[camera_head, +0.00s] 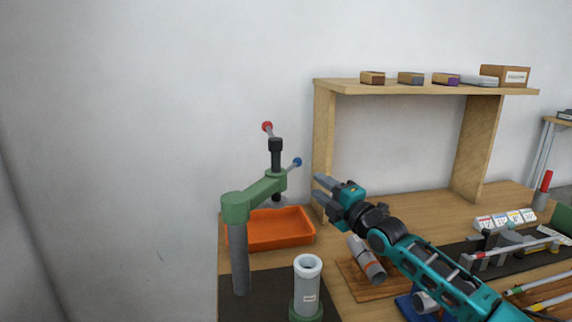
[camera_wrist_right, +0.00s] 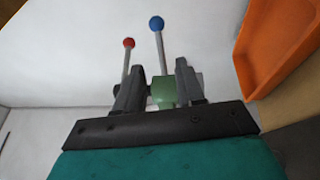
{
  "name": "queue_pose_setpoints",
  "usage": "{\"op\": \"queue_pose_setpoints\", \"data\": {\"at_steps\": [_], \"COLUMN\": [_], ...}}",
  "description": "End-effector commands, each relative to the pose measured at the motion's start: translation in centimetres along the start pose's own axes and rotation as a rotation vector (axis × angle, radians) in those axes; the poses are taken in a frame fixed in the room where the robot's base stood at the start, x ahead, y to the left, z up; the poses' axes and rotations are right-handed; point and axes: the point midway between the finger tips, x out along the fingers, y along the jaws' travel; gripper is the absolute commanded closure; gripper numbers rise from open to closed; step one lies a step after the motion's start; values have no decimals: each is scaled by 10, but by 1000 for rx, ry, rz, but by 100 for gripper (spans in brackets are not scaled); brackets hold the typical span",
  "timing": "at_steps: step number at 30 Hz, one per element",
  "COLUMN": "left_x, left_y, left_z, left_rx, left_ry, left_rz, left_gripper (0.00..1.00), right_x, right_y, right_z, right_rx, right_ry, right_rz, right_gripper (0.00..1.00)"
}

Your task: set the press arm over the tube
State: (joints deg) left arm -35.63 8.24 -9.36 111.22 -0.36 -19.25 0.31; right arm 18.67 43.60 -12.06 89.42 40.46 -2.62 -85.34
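The green press arm (camera_head: 262,190) sits on a grey post (camera_head: 239,260) and points right and away, its black ram (camera_head: 276,158) above the orange tray, to the side of the tube. It carries a red knob (camera_head: 267,126) and a blue knob (camera_head: 297,162). The pale grey tube (camera_head: 308,285) stands upright in a green base in front. My right gripper (camera_head: 320,188) is open and empty, just right of the press arm's end. In the right wrist view, the green arm end (camera_wrist_right: 162,93) appears between the fingers, apparently beyond them. My left gripper is out of view.
The orange tray (camera_head: 282,230) lies behind the tube. A wooden shelf (camera_head: 420,88) with several small boxes stands behind my right arm. A grey cylinder (camera_head: 366,262) lies on a wooden board under my right arm. Open space lies left of the press.

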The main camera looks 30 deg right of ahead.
Motion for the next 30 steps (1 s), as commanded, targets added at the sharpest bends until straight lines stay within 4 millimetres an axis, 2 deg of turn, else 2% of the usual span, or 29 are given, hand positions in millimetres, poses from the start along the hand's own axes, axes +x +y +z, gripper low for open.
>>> {"op": "queue_pose_setpoints", "data": {"at_steps": [12, 27, 30], "left_x": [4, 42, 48], "left_y": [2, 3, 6], "left_z": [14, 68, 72], "left_rx": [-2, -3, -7], "left_ry": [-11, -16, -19], "left_rz": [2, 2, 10], "left_gripper": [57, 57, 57], "right_x": [50, 103, 110], "right_y": [0, -5, -6], "right_z": [0, 1, 0], "right_rx": [0, 0, 1], "right_ry": [-1, -2, -2], "right_rz": [3, 4, 1], "right_gripper": [62, 62, 62]}}
